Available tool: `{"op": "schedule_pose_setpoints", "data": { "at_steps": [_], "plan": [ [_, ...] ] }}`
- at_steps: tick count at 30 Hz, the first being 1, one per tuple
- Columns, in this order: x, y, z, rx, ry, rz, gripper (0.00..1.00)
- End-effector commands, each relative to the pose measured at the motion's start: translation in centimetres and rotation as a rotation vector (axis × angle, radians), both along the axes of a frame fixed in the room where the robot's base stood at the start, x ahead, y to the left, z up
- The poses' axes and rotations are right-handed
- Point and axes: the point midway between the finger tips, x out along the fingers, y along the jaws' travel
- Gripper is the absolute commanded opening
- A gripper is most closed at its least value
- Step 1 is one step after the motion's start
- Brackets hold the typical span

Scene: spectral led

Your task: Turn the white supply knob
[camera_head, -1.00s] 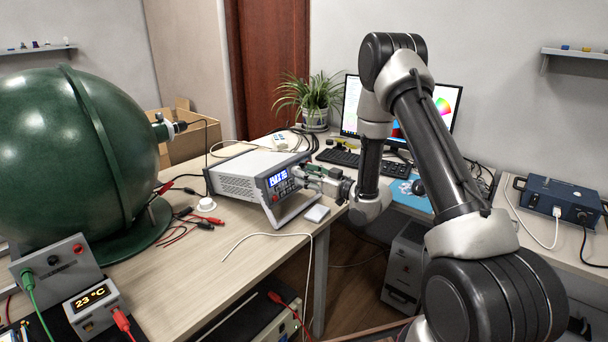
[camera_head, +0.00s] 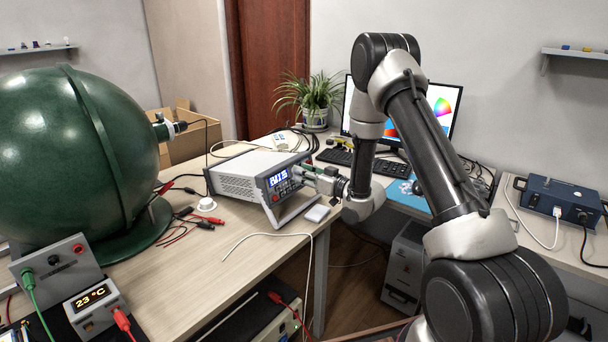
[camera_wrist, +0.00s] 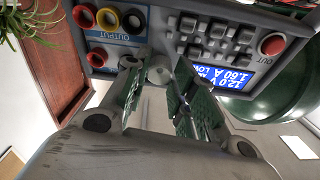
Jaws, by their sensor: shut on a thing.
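The supply (camera_head: 258,170) is a white and grey bench unit on the wooden desk, with a lit blue display on its front. In the wrist view its front panel appears upside down, and the display (camera_wrist: 222,77) shows 12.0 V and 1.60 A. The pale knob (camera_wrist: 159,72) is between my two green-padded fingers. My gripper (camera_wrist: 160,82) is shut on it; the wrist view also shows the knob's end face. In the head view my gripper (camera_head: 307,174) reaches the panel's right part from the right, and the knob is hidden there.
Red, yellow and black output sockets (camera_wrist: 107,18) and grey buttons (camera_wrist: 215,32) flank the knob. A large green sphere (camera_head: 75,150) stands at left. Keyboard (camera_head: 350,160) and monitor are behind.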

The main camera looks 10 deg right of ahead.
Motion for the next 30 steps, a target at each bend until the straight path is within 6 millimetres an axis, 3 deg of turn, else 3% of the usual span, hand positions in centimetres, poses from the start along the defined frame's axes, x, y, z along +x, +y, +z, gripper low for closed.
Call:
{"op": "schedule_pose_setpoints", "data": {
  "at_steps": [7,8,11,12,23,30],
  "plan": [
    [0.0,0.0,0.0,0.007,0.006,-0.002,0.02],
    [0.0,0.0,0.0,0.007,0.006,-0.002,0.28],
    [0.0,0.0,0.0,0.007,0.006,-0.002,0.46],
    [0.0,0.0,0.0,0.007,0.006,-0.002,0.48],
    [-0.4,-0.4,0.0,0.006,0.005,-0.003,0.48],
    [-3.9,-3.1,0.0,0.008,0.008,-0.007,0.48]
  ]
}}
